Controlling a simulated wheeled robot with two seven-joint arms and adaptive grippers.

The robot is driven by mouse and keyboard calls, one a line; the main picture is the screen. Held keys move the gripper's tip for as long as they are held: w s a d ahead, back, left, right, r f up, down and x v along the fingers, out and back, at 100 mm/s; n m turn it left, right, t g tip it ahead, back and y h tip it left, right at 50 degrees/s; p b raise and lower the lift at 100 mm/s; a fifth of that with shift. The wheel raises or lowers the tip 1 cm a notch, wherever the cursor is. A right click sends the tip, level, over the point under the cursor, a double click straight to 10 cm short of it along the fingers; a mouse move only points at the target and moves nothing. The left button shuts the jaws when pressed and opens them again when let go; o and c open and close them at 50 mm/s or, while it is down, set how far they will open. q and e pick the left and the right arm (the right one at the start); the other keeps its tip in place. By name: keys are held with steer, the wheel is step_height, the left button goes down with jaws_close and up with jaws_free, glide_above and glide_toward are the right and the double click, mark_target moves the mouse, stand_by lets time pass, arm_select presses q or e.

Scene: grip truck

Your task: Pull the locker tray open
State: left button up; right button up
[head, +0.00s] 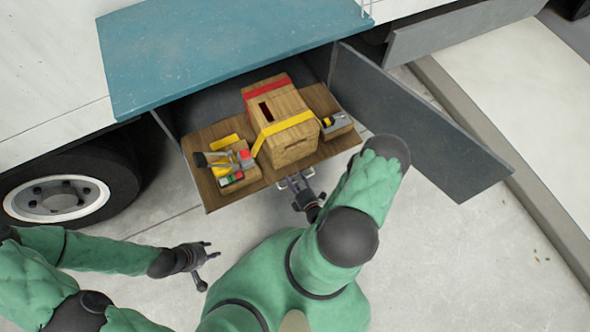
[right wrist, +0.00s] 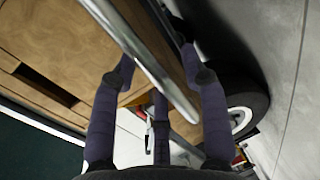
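The wooden locker tray (head: 210,196) stands partly out from the dark locker under a teal panel. It carries a wooden box with red and yellow bands (head: 291,148) and smaller wooden boxes of tools. A pale metal handle (head: 308,174) is at the tray's front edge. My right gripper (head: 300,190) is at this handle. In the right wrist view, its spread fingers (right wrist: 160,90) are around a metal bar (right wrist: 150,65), with gaps visible at the sides; firm contact cannot be made out. My left gripper (head: 204,258) is open and empty, below and left of the tray.
A grey door panel (head: 425,120) stands swung out right of the tray. The teal panel (head: 230,45) overhangs the locker. A truck wheel (head: 58,198) is at the left. A kerb (head: 500,150) runs at the right. The grey floor before the tray is clear.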

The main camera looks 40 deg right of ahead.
steer(key=shift+s, duration=0.1)
steer(key=v, duration=1.2)
stand_by(0.7)
